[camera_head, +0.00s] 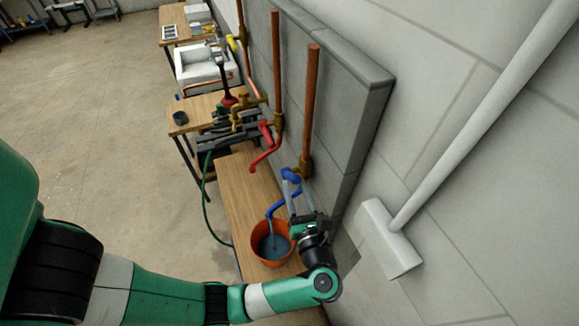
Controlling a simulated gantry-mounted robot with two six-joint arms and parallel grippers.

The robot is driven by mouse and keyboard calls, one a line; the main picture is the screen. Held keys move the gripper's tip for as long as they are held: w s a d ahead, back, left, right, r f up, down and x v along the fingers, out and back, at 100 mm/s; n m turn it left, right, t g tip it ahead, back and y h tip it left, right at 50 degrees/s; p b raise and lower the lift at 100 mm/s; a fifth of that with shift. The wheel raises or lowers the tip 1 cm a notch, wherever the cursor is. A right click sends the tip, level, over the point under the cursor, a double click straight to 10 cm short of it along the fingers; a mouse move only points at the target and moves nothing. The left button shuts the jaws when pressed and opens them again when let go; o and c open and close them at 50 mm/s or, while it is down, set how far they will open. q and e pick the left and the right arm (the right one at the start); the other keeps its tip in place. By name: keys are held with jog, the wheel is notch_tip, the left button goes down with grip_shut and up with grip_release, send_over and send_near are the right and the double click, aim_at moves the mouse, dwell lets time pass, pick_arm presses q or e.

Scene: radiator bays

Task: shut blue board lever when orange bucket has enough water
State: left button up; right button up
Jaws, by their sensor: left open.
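The orange bucket (257,252) stands on the wooden bench below the blue tap and holds dark bluish water. The blue spout (277,210) bends down over it, and a thin pale stream seems to fall from its end. The blue lever (290,174) sits at the brass valve on the nearest copper pipe. My left gripper (294,187) is open, its two grey fingers reaching up to the lever from the bucket side. I cannot tell whether they touch it. My left wrist hides part of the bucket's right rim. My right gripper is out of view.
A red tap (266,147) and a brass tap (240,115) are farther along the wall. A green hose (205,185) hangs beside the wooden bench (241,190). A white sink (200,66) stands behind. The floor at left is clear; a white pipe (480,110) crosses the right wall.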

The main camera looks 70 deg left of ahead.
aim_at(290, 172)
pick_arm(q)
jog(key=a, duration=0.7)
jog(key=shift+w+p, duration=0.4)
grip_shut()
dwell(0.8)
